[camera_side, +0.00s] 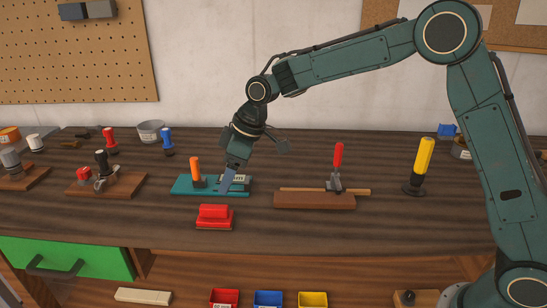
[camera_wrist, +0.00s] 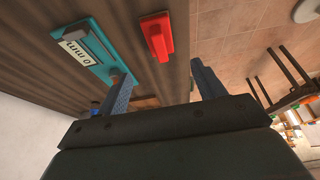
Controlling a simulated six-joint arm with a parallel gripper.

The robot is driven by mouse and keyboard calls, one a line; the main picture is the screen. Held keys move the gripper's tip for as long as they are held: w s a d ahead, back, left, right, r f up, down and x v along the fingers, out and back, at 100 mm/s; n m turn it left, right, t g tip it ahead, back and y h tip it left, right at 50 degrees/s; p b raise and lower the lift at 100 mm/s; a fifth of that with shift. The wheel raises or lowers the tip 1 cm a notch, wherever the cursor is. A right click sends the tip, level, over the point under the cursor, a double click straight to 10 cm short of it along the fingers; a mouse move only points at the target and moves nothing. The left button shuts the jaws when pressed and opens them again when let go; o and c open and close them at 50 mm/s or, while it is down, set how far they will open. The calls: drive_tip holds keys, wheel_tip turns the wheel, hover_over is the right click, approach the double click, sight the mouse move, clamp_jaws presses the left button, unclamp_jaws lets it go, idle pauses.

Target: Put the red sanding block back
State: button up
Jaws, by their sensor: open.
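The red sanding block (camera_side: 214,217) lies flat on the dark wooden bench, in front of a teal board (camera_side: 182,189) and apart from it. In the wrist view the red block (camera_wrist: 157,38) is at the upper middle, beyond my fingertips, with the teal board (camera_wrist: 92,22) to its left. My gripper (camera_side: 228,190) points down in front of the teal board's right part, behind the block in the side view. In the wrist view my gripper (camera_wrist: 160,80) has its two fingers wide apart with nothing between them. The block's underside is hidden.
An orange-handled tool (camera_side: 195,173) stands at the teal board. A wooden block with a red-handled tool (camera_side: 338,160) is to the right, and a yellow-handled tool (camera_side: 423,163) beyond it. Boards with tools stand at left. The bench's front edge runs close before the red block.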

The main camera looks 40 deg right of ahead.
drive_tip(key=s+d+r+m+t+h, duration=0.1)
drive_tip(key=s+d+r+m, duration=0.1)
drive_tip(key=s+d+r, duration=0.55)
drive_tip(key=s+d+r+m+h, duration=0.15)
drive_tip(key=s+r, duration=0.25)
drive_tip(key=s, duration=0.6)
drive_tip(key=s+d+f+m, duration=0.1)
drive_tip(key=s+d+m, duration=0.1)
drive_tip(key=s, duration=0.7)
drive_tip(key=s+d+f+m+t, duration=0.1)
drive_tip(key=s+d+m, duration=0.2)
drive_tip(key=s, duration=0.6)
drive_tip(key=shift+d+f+h, duration=0.25)
drive_tip(key=shift+d+h, duration=0.1)
drive_tip(key=shift+d, duration=0.55)
drive_tip(key=shift+m, duration=0.25)
